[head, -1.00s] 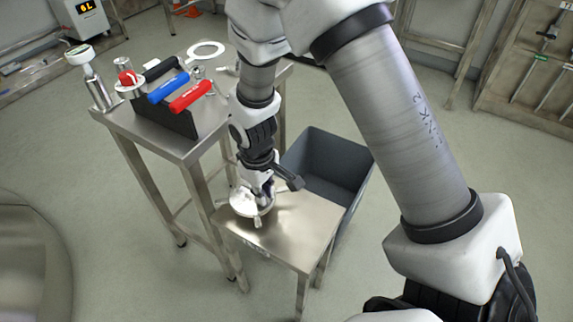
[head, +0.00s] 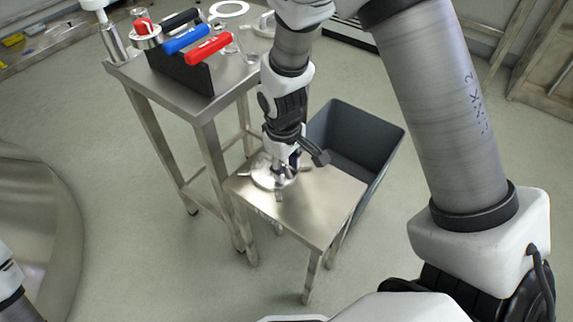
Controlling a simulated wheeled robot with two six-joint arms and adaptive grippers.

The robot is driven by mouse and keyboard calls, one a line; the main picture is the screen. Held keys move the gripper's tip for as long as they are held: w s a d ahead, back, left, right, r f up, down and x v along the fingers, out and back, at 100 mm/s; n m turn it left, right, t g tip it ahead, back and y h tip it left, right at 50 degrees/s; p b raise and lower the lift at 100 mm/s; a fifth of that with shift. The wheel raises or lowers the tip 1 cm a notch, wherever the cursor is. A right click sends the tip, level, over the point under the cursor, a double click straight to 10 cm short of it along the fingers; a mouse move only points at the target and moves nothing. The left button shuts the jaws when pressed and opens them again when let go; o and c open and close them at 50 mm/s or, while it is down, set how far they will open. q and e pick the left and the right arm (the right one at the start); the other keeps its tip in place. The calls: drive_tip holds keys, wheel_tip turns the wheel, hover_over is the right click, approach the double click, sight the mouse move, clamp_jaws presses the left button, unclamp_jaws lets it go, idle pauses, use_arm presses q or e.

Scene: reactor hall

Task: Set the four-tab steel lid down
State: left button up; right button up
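The steel lid (head: 262,179) is a round, shiny disc with small tabs at its rim. It is at the back left corner of the low steel table (head: 310,215), on its top or very close above it; I cannot tell which. My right gripper (head: 283,170) points down over the middle of the lid. Its fingertips are small and partly hidden, so I cannot tell whether they grip the lid. My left gripper is out of view; only a piece of my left arm shows at the lower left edge.
A taller steel table (head: 205,105) stands behind on the left. It holds a rack with black, blue (head: 187,40) and red (head: 209,48) handles, and a white ring (head: 229,9). A grey bin (head: 385,150) stands right behind the low table. A large metal vessel (head: 40,230) is at left.

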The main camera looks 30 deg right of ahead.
wheel_tip(320, 180, up, 12)
drive_tip(key=p, duration=0.4)
drive_tip(key=shift+a+r+p, duration=0.15)
drive_tip(key=shift+a+p, duration=0.15)
drive_tip(key=shift+p, duration=0.05)
drive_tip(key=shift+s, duration=0.1)
